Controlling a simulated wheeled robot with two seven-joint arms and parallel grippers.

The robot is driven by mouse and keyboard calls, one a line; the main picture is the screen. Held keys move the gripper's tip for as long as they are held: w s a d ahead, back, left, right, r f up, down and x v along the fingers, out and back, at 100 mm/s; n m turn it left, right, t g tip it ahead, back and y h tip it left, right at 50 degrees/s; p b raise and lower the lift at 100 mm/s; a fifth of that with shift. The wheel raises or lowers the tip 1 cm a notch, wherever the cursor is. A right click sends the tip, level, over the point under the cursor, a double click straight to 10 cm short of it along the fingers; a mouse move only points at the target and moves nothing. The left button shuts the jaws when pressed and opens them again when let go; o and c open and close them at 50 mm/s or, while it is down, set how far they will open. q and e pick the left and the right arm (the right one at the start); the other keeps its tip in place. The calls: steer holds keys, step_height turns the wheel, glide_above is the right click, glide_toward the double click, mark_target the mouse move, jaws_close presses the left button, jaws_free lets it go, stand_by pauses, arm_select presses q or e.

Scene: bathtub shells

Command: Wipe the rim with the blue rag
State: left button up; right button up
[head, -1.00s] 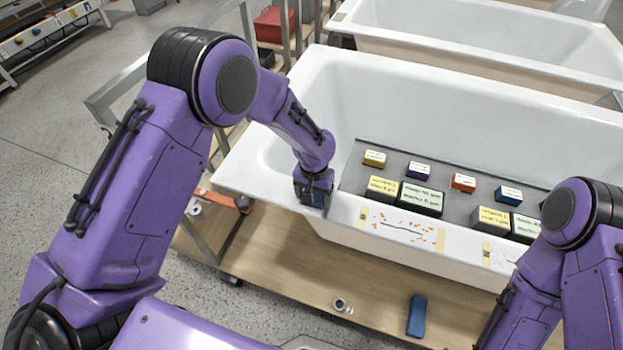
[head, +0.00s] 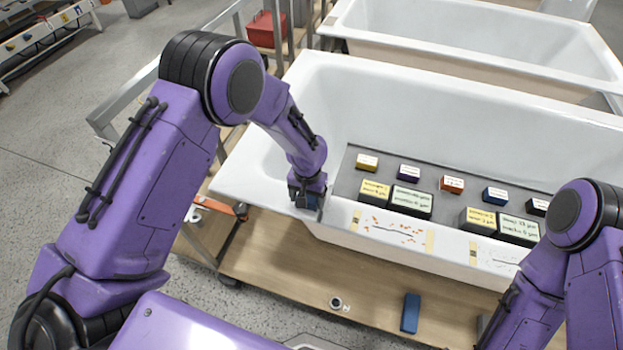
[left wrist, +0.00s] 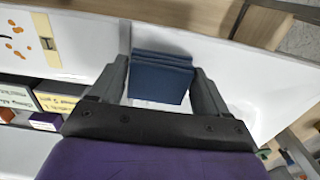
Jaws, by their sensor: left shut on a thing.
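My left gripper (head: 308,203) is over the near rim of the front white bathtub (head: 340,217), left of the marked stretch. In the left wrist view, my left gripper (left wrist: 162,80) is shut on the blue rag (left wrist: 162,70), a folded dark blue cloth between its two fingers. The rag is over the white rim; I cannot tell whether it touches. To the right along the rim, orange specks and a dark line (head: 392,230) lie between tan tape strips (head: 356,218). My right arm is at the lower right; its gripper is out of view.
Small labelled boxes (head: 411,199) stand on a grey mat (head: 350,185) within the tub. A blue block (head: 411,313) and a small ring (head: 336,303) lie on the wooden board (head: 270,262) in front. Another tub (head: 480,45) stands behind.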

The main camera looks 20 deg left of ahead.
arm_select(q)
step_height(320, 180, up, 4)
steer(key=p, duration=0.3)
steer(key=shift+r+p, duration=0.25)
steer(key=shift+p, duration=0.05)
steer(key=shift+r+p, duration=0.5)
steer(key=shift+r, duration=0.45)
steer(key=shift+f, duration=0.1)
